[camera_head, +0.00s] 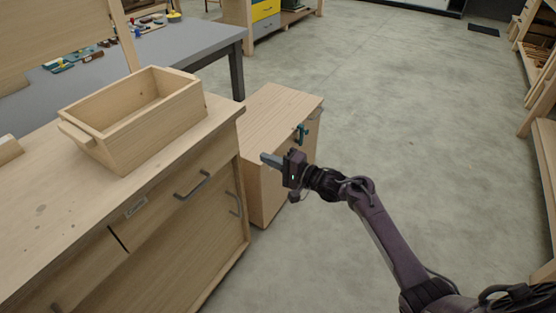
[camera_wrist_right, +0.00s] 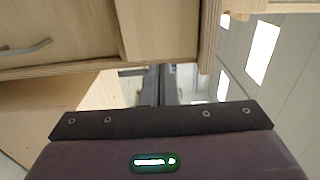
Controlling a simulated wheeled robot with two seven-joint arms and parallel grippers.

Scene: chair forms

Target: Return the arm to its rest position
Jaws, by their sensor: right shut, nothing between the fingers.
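My right arm comes in from the lower right of the head view. Its gripper (camera_head: 271,161) is shut and empty, held in the air in front of the low wooden cabinet. In the right wrist view the gripper's fingers (camera_wrist_right: 157,88) are together with nothing between them. My left gripper is not in view.
A wooden workbench (camera_head: 60,200) with drawers fills the left, with an open wooden box (camera_head: 150,130) on it. Open floor (camera_head: 420,120) lies to the right; shelves (camera_head: 540,100) line the far right.

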